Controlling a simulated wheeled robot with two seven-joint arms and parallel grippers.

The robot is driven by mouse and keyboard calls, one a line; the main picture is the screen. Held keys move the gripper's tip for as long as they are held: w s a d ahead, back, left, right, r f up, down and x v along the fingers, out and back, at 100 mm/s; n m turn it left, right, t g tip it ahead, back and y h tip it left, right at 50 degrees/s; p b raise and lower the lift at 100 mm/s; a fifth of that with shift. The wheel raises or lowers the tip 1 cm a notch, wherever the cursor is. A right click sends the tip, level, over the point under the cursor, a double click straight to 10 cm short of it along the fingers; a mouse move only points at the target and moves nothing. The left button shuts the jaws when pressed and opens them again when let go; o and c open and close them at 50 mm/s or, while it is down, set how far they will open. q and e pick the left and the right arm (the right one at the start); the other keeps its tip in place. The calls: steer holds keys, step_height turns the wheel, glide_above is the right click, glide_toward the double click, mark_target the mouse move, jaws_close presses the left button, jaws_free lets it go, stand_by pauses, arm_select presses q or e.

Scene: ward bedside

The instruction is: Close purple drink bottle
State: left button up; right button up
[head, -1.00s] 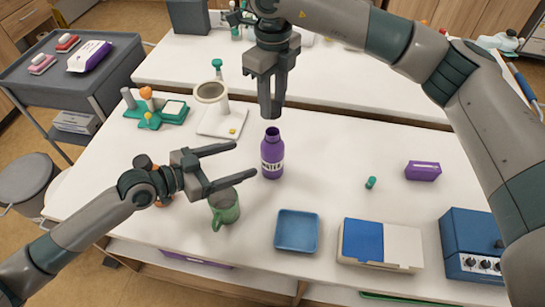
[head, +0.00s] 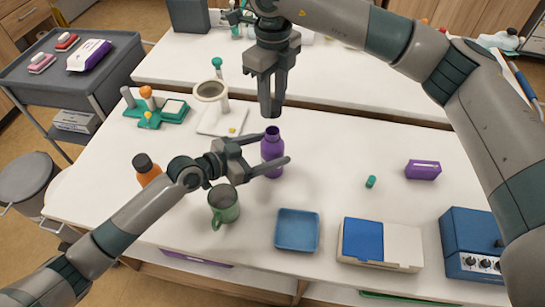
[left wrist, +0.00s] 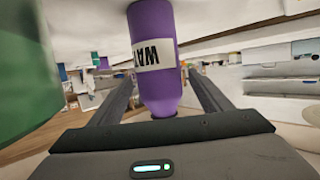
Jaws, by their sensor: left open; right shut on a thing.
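The purple drink bottle (head: 272,148) stands upright on the white table, with its neck open and no cap on it. My left gripper (head: 276,149) is open, with its fingers on either side of the bottle. In the left wrist view the bottle (left wrist: 155,60) with its white label lies between the two spread fingers (left wrist: 161,88), with gaps visible. My right gripper (head: 271,108) points down just above the bottle's mouth, apart from it. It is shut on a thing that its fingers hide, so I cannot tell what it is.
A green mug (head: 224,206) stands close below my left gripper; an orange bottle (head: 147,169) is behind the arm. The table between the bottle and the cylinder is clear.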

arm_select(q)
steer(key=shift+w+d+f, duration=0.2)
steer(key=shift+w+d, duration=0.15)
steer(key=shift+d, duration=0.15)
steer(key=shift+c, duration=0.4)
steer(key=c, duration=1.5)
arm_select(e)
steer(key=shift+f, duration=2.5)
steer(key=shift+f, duration=0.85)
steer(key=shift+f, duration=0.55)
arm_select(q)
jaws_close()
